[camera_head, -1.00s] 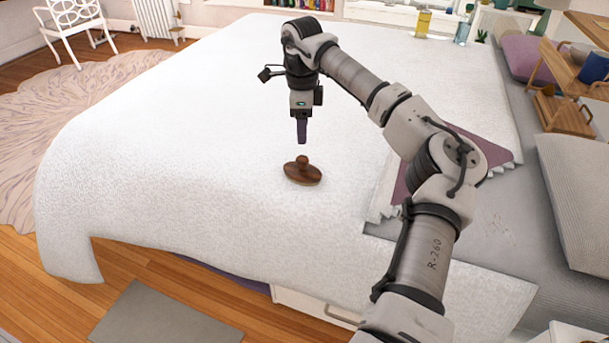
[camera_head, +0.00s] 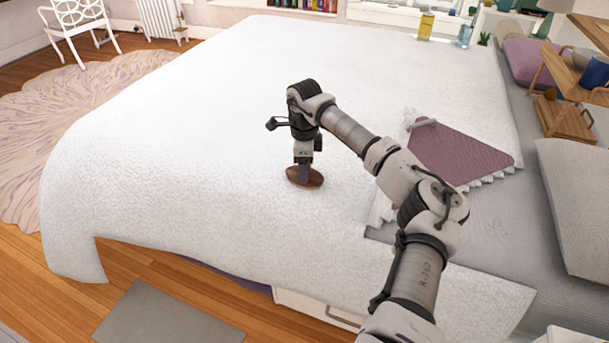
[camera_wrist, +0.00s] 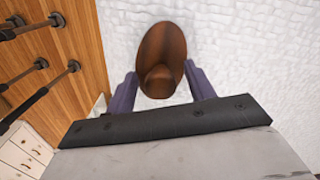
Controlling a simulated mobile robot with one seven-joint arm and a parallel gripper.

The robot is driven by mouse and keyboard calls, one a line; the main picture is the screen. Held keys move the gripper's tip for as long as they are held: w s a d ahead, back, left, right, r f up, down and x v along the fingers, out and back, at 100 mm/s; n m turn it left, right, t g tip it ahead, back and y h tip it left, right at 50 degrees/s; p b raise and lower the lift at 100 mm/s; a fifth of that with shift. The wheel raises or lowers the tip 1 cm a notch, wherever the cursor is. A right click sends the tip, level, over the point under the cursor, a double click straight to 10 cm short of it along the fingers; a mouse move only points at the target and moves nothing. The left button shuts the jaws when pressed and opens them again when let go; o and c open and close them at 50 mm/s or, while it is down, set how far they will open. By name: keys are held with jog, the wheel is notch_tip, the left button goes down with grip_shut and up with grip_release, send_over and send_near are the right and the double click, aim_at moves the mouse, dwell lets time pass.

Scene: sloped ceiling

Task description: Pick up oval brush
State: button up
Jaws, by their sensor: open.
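The oval brush (camera_head: 312,179) is a dark brown wooden oval with a raised knob, lying on the white bedspread near the bed's front edge. In the wrist view the brush (camera_wrist: 161,45) has its knob toward my gripper. My gripper (camera_head: 304,168) points down over the brush and hides part of it. In the wrist view my gripper (camera_wrist: 158,88) is open, with one purple finger on each side of the knob. I see gaps between the knob and both fingers.
The white bedspread (camera_head: 180,150) is clear around the brush. A purple folded cloth (camera_head: 463,153) lies to the right under my arm's far side. A wooden shelf stand (camera_head: 565,118) and a pillow (camera_head: 575,195) are at the right.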

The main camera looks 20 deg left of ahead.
jog(key=c, duration=1.1)
jog(key=shift+o, duration=0.2)
notch_tip(320, 180, up, 20)
jog(key=b, duration=0.1)
